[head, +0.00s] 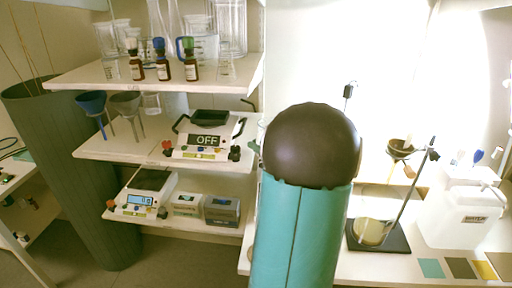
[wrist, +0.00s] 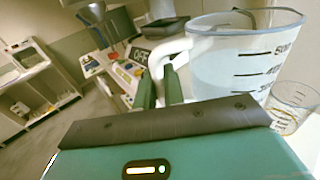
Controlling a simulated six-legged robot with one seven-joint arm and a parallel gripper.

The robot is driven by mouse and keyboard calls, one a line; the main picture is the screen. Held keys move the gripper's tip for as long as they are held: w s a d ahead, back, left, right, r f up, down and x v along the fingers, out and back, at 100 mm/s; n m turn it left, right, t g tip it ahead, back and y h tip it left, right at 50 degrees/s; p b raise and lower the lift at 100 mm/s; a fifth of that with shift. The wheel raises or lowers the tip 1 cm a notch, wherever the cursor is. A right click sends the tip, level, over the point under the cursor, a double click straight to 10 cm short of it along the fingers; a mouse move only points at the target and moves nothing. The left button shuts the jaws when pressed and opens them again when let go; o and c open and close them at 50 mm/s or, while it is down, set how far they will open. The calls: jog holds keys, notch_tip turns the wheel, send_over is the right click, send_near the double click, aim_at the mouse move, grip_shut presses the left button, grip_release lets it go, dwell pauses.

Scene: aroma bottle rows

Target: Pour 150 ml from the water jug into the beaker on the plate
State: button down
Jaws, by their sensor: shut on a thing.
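My gripper (wrist: 160,88) is shut on the white handle of a clear jug (wrist: 225,72). The jug has dark volume marks and a blue rim, and pale liquid seems to show through its wall. A smaller clear beaker (wrist: 296,97) with marks stands at the right edge of the wrist view, just past the jug; I cannot tell what it stands on. In the head view my arm hides the gripper and the held jug. A plate device (head: 207,141) marked OFF sits on the middle shelf.
Bottles (head: 163,70) and glassware crowd the top shelf (head: 75,80). A scale (head: 150,193) stands on the lowest shelf. At right are a stand with a black base (head: 393,238) and a white container (head: 465,220). A tall grey bin (head: 75,170) is at left.

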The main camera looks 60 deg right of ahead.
jog(key=shift+w, duration=0.15)
jog(key=shift+d+r+m, duration=0.15)
jog(key=shift+m, duration=0.15)
jog(key=shift+d+m, duration=0.2)
jog(key=shift+m, duration=0.1)
jog(key=shift+m+g, duration=0.3)
jog(key=shift+m, duration=0.6)
jog(key=shift+d+f, duration=0.25)
jog(key=shift+f, duration=0.45)
jog(key=shift+d+f, duration=0.25)
jog(key=shift+f, duration=0.4)
jog(key=shift+d+f, duration=0.25)
jog(key=shift+f, duration=0.45)
jog(key=shift+w+d+f+m+g+y, duration=0.15)
jog(key=shift+d+f+m, duration=0.15)
jog(key=shift+d+m, duration=0.25)
jog(key=shift+s+d+f+m+g+y, duration=0.1)
jog(key=shift+d+f+m+y, duration=0.15)
jog(key=shift+d+m, duration=0.3)
jog(key=shift+w+d+f+m+g+y, duration=0.1)
jog(key=shift+d+f+m, duration=0.25)
jog(key=shift+d, duration=0.35)
dwell(1.5)
jog(key=shift+d+r+m, duration=0.4)
jog(key=shift+r+m, duration=0.15)
jog(key=shift+r, duration=0.05)
dwell(0.4)
